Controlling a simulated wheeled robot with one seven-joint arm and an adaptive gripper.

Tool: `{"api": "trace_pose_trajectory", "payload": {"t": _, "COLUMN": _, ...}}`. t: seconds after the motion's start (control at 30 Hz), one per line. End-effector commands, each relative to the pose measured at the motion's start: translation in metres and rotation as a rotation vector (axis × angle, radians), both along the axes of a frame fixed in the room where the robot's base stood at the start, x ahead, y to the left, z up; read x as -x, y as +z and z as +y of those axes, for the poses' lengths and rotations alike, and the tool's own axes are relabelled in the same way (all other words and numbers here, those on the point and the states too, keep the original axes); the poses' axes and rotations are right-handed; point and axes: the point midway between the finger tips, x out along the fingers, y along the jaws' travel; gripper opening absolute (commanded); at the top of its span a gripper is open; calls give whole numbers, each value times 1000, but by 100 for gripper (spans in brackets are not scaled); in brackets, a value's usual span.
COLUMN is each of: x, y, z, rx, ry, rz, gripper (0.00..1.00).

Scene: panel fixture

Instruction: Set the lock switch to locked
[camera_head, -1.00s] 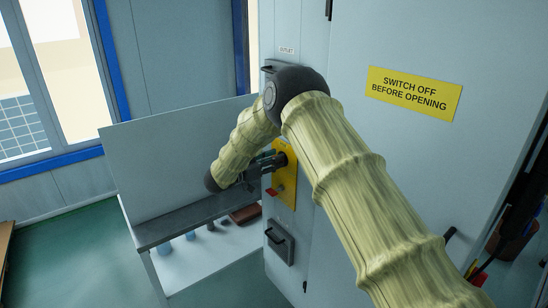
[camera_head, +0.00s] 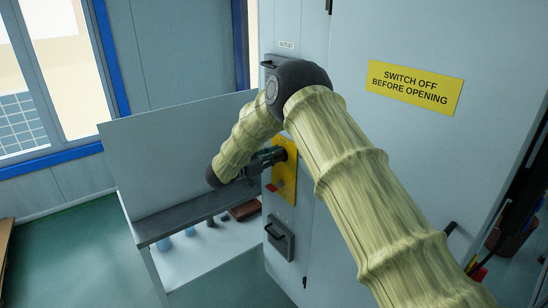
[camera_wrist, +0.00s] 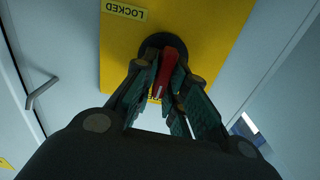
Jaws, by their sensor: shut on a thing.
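The lock switch is a red handle (camera_wrist: 172,70) with a white line on it, on a round black base (camera_wrist: 153,42). It sits on a yellow plate (camera_wrist: 222,30). A LOCKED label (camera_wrist: 124,10) shows upside down at the plate's upper left in the wrist view. A second label (camera_wrist: 155,99) is mostly hidden behind the fingers. My gripper (camera_wrist: 170,85) is shut on the red handle, one finger on each side. In the head view the yellow plate (camera_head: 288,187) is on the cabinet's narrow face, and my gripper (camera_head: 278,156) reaches it from the left.
A dark handle (camera_head: 279,239) is below the plate. A grey bench (camera_head: 185,222) with an upright panel (camera_head: 180,155) stands left, under my forearm. A small red part (camera_head: 271,187) shows by the plate.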

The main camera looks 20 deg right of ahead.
Motion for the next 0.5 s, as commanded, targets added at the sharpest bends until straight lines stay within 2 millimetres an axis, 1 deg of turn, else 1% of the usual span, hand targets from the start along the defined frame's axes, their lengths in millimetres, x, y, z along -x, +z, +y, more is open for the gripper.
{"api": "trace_pose_trajectory", "payload": {"t": 0.03, "x": 0, "y": -3, "z": 0, "rx": -7, "ry": 0, "rz": -20, "gripper": 0}}
{"api": "trace_pose_trajectory", "payload": {"t": 0.27, "x": 2, "y": -7, "z": -1, "rx": -60, "ry": -1, "rz": -164, "gripper": 0}}
{"api": "trace_pose_trajectory", "payload": {"t": 0.5, "x": 5, "y": -10, "z": -1, "rx": -137, "ry": 0, "rz": -374, "gripper": 0}}
